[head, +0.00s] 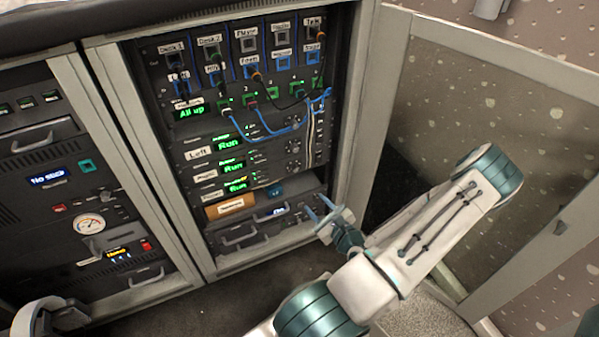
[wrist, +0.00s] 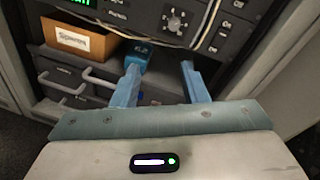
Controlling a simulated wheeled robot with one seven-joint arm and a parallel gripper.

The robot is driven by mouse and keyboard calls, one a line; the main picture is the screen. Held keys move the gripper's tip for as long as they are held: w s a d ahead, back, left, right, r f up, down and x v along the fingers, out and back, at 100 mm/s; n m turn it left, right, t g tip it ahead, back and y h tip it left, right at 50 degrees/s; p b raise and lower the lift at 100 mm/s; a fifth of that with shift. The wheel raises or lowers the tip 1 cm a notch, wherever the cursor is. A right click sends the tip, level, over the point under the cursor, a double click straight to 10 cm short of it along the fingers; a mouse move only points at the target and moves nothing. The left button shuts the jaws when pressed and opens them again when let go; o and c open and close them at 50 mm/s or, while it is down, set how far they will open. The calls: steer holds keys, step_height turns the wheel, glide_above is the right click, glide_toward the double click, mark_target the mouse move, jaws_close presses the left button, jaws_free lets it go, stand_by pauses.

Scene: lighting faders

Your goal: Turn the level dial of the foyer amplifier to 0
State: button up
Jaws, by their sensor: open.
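The foyer amplifier is the lowest of three stacked amplifiers in the rack, with a small label (head: 210,191) and a green "Run" display (head: 237,186). Its level dial (head: 292,167) is a small dark knob on the right part of the panel. In the wrist view the dial (wrist: 175,18) shows near the top edge, ringed by pale marks; its setting is too small to read. My gripper (head: 321,208) is open and empty, in front of and below the dial. In the wrist view its two blue fingers (wrist: 160,66) point toward the rack, apart from the dial.
Below the amplifier, a shelf bay holds a labelled cardboard box (wrist: 78,40) and a teal item (wrist: 143,52) close behind the left finger. Drawers with handles (head: 240,238) lie below. Blue and pale cables (head: 312,130) hang at the rack's right side. An open door (head: 470,110) stands right.

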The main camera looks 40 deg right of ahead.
steer(key=r+m+t+h, duration=0.1)
steer(key=m, duration=0.1)
steer(key=b, duration=0.3)
glide_toward(297, 170)
steer(key=w, duration=0.5)
steer(key=w+d, duration=0.1)
steer(key=w, duration=0.2)
steer(key=shift+d+f, duration=0.1)
jaws_close()
